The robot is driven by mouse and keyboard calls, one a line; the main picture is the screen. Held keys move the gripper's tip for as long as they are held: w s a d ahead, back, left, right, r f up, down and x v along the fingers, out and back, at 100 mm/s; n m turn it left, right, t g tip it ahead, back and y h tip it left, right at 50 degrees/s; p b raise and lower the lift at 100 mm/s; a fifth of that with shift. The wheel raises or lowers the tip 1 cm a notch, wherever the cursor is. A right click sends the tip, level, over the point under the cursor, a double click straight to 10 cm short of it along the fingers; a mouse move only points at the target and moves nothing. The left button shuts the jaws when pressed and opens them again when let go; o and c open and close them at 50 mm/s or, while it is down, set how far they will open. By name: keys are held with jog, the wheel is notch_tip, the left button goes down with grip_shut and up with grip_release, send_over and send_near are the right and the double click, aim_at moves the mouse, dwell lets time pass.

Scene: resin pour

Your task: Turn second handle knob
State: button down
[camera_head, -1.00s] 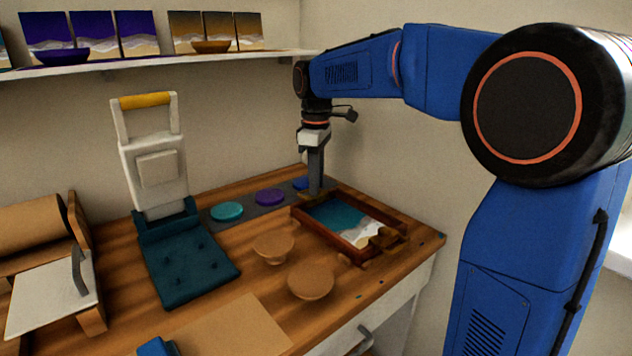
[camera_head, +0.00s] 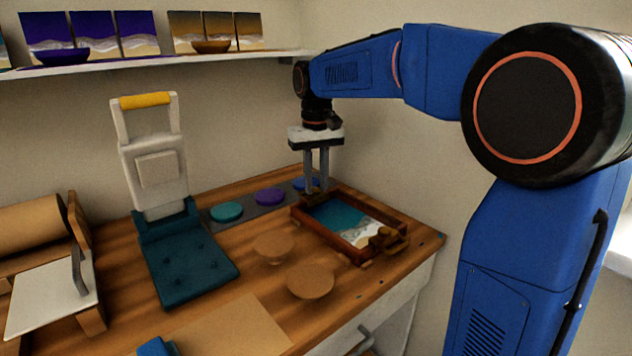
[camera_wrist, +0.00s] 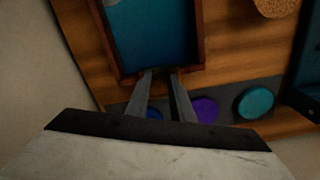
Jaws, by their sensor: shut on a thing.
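A brown wooden tray frame (camera_head: 348,248) with a teal, white and sandy seascape inside (camera_head: 340,215) lies at the right end of the workbench. One handle knob (camera_head: 388,239) sits on its near right end, clear of the gripper. My gripper (camera_head: 316,190) points straight down at the far end of the frame. In the wrist view its two fingers (camera_wrist: 160,73) close at the middle of that end, shut on the second handle knob. The knob is mostly hidden between the fingertips.
Purple (camera_head: 270,197) and teal (camera_head: 227,211) discs lie on a dark strip left of the gripper; a blue disc (camera_head: 306,184) is close behind the fingers. A wall rises behind the bench.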

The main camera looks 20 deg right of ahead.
aim_at(316, 188)
jog(key=m, duration=0.5)
jog(key=shift+m, duration=0.3)
jog(key=m, duration=0.5)
jog(key=shift+m, duration=0.3)
jog(key=c, duration=1.5)
grip_release()
jog(key=shift+c, duration=0.2)
jog(key=shift+r, duration=0.1)
notch_tip(316, 188, up, 17)
